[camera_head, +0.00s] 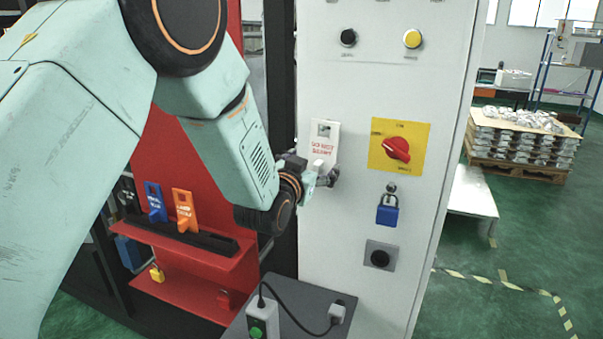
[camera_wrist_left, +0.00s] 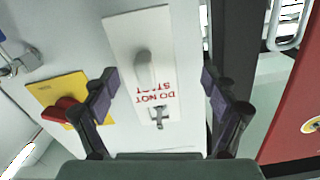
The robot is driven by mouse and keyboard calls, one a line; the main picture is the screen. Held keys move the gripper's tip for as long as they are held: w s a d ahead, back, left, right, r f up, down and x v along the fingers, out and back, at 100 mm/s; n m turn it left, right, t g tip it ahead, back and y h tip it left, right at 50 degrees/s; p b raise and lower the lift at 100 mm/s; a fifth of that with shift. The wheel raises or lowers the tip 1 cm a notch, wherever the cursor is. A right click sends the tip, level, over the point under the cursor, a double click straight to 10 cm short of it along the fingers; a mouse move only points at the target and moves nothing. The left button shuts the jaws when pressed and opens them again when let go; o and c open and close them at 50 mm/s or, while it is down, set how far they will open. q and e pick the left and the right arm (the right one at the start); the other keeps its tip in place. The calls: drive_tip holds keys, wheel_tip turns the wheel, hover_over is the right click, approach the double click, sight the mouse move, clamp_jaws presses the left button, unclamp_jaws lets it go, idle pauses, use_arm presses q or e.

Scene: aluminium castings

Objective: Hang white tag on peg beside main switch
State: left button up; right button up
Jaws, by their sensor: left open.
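The white tag (camera_head: 325,146) with red lettering lies flat against the grey cabinet front, left of the red main switch (camera_head: 397,150) on its yellow plate. In the left wrist view the tag (camera_wrist_left: 124,55) appears upside down, and a small metal peg (camera_wrist_left: 158,116) shows in its hole. A white grip stands out from the tag's face. My left gripper (camera_head: 325,178) is open at the tag's lower part; in its wrist view the fingers (camera_wrist_left: 160,88) stand apart on either side of the tag. The switch (camera_wrist_left: 66,108) is beyond one finger. My right gripper is not in view.
A grey box with a cable is below my gripper.

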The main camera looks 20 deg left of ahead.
use_arm(q)
drive_tip(key=s, duration=1)
drive_tip(key=shift+s+r, duration=0.25)
drive_tip(key=shift+r, duration=0.05)
drive_tip(key=shift+w, duration=0.15)
drive_tip(key=w, duration=1.1)
drive_tip(key=shift+w+f, duration=0.15)
drive_tip(key=shift+f, duration=0.15)
